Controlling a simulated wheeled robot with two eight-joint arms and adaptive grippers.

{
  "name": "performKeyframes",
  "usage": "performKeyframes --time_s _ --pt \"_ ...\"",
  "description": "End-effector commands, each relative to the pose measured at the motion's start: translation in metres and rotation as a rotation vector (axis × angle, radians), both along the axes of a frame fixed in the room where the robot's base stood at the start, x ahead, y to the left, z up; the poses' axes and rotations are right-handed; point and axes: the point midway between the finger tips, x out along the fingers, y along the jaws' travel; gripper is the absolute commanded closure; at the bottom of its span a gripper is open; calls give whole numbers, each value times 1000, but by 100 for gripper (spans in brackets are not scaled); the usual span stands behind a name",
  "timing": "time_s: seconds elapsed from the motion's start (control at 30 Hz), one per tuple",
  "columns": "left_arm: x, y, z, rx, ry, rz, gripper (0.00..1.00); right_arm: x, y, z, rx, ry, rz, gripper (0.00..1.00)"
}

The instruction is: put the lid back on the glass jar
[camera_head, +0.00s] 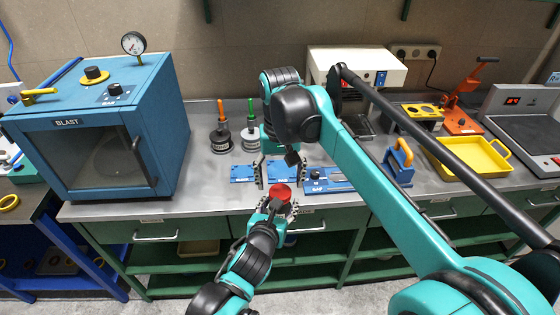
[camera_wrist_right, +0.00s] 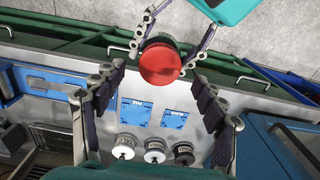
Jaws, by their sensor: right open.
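A round red lid (camera_head: 280,191) shows at the bench's front edge, between the fingers of my left gripper (camera_head: 279,209). In the right wrist view the red lid (camera_wrist_right: 161,65) covers most of a dark body, seemingly the glass jar (camera_wrist_right: 160,41); I cannot tell if the lid is seated. The left gripper (camera_wrist_right: 172,50) has its fingers against both sides of this piece. My right gripper (camera_head: 275,172) is open and empty, just behind and above the lid. In its wrist view the right gripper's fingers (camera_wrist_right: 160,100) are spread wide, the lid beyond their tips.
Blue plates (camera_head: 243,173) and a blue fixture (camera_head: 330,181) lie on the steel bench. A blue blast cabinet (camera_head: 160,125) is at left. A yellow tray (camera_head: 465,170) and a blue clamp (camera_head: 399,165) are at right.

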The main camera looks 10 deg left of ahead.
Motion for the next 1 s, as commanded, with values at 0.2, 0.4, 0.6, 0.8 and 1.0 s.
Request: performKeyframes --time_s 0.2,0.4,0.6,0.8,1.0 --pt "0 0 0 0 -1 0 100 1 0 49 0 0 0 28" --pt "0 0 0 0 -1 0 100 1 1 80 0 0 -1 28" --pt "0 0 0 0 -1 0 100 1 0 91 0 0 -1 28" --pt "0 0 0 0 -1 0 100 1 0 92 0 0 -1 28" --pt "0 0 0 0 -1 0 100 1 0 91 0 0 -1 28"
